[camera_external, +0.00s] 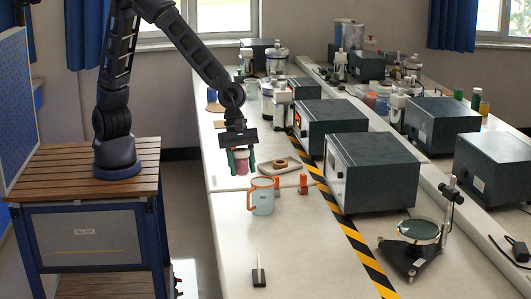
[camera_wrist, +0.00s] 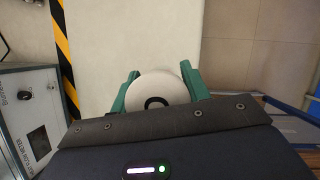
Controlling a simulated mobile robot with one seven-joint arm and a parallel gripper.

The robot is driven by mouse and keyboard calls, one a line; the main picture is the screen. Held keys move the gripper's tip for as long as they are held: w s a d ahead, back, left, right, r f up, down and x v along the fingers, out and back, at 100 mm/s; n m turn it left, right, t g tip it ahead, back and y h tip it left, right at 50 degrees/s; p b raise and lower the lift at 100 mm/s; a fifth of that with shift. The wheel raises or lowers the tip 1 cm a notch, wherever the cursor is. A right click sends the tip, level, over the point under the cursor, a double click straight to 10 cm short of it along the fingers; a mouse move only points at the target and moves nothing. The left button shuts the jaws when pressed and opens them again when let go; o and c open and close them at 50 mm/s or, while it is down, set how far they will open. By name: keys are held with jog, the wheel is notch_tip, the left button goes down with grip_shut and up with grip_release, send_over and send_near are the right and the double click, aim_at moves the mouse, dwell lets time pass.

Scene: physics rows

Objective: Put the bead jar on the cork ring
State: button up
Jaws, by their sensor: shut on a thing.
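My gripper (camera_external: 241,167) points down over the left bench, with its green fingers on either side of the bead jar (camera_external: 241,161). The jar is small and pinkish with a pale top, and it is upright. In the wrist view, the jar's round white lid (camera_wrist: 151,84) with a dark curved mark sits between the green fingers (camera_wrist: 160,90). I cannot tell whether the jar's base touches the bench. The brown cork ring (camera_external: 281,169) lies on a pale shallow tray (camera_external: 294,161) just right of my gripper, apart from the jar. The ring is not visible in the wrist view.
A pale mug (camera_external: 264,200) with an orange handle stands in front of the tray, near a small orange item (camera_external: 303,184). Dark instrument boxes (camera_external: 372,172) line the right beyond striped tape (camera_external: 345,226). A dark block (camera_external: 259,278) stands nearer; bench around it is clear.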

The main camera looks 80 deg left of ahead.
jog(key=w+a+n+t, duration=0.2)
jog(key=w+a+n, duration=0.2)
jog(key=w+a, duration=0.55)
notch_tip(320, 180, up, 3)
jog(key=n+t+y, duration=0.1)
jog(key=n+y, duration=0.4)
jog(key=n, duration=0.8)
send_over(285, 161)
jog(key=s, duration=0.1)
notch_tip(285, 161, down, 20)
jog(key=shift+s+r, duration=0.1)
jog(key=shift+r, duration=0.1)
jog(key=shift+f, duration=0.1)
jog(key=o, duration=1)
jog(key=shift+o, duration=0.2)
